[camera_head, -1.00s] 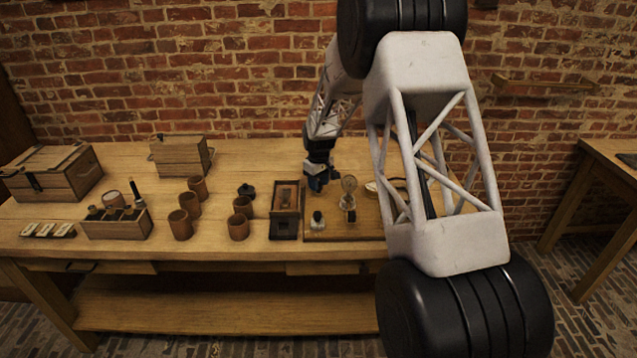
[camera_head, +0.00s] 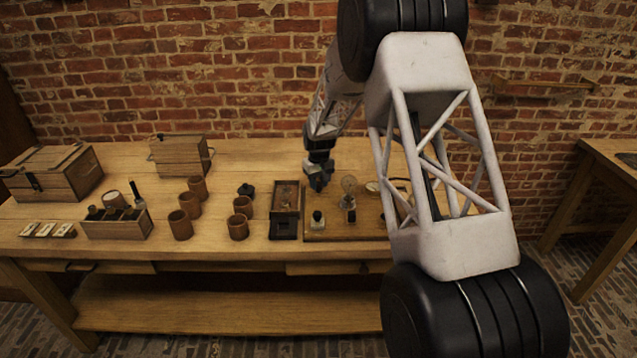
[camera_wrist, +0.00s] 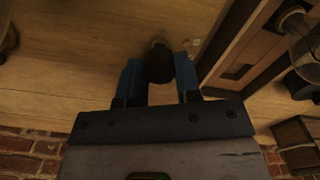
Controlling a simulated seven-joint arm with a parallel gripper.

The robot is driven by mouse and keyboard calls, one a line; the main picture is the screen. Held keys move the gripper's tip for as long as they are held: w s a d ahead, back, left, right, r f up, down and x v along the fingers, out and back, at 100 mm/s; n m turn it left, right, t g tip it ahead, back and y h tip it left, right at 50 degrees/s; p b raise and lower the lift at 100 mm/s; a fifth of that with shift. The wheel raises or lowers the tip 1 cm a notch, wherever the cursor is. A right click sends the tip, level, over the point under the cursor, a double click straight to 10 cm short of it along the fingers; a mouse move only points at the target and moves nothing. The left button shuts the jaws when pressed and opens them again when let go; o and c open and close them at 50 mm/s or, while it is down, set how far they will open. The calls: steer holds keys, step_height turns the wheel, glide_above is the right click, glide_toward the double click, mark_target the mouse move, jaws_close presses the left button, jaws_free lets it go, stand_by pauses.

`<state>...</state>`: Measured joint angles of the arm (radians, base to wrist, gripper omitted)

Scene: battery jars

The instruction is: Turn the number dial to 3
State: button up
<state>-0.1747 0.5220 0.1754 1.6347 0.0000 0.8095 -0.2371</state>
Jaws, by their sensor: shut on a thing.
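The number dial shows in the wrist view as a dark round knob (camera_wrist: 159,64) on a pale wooden board (camera_wrist: 95,50). My gripper (camera_wrist: 160,80) has its two blue fingers on either side of the knob and is shut on it. Small pale marks (camera_wrist: 191,44) lie beside the knob, too small to read, so I cannot tell which number the dial points to. In the head view my gripper (camera_head: 318,184) is low over the back left of the instrument board (camera_head: 345,232), where it hides the dial.
A framed wooden instrument (camera_head: 285,197) stands close left of my gripper. A glass bulb (camera_head: 349,186) and a small white-bodied fitting (camera_head: 317,220) are on the board. Brown cups (camera_head: 180,225), a bottle crate (camera_head: 115,228) and lidded boxes (camera_head: 52,174) stand further left.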

mark_target(318, 183)
steer(key=shift+m, duration=1.2)
steer(key=o, duration=0.9)
steer(key=shift+r, duration=3.95)
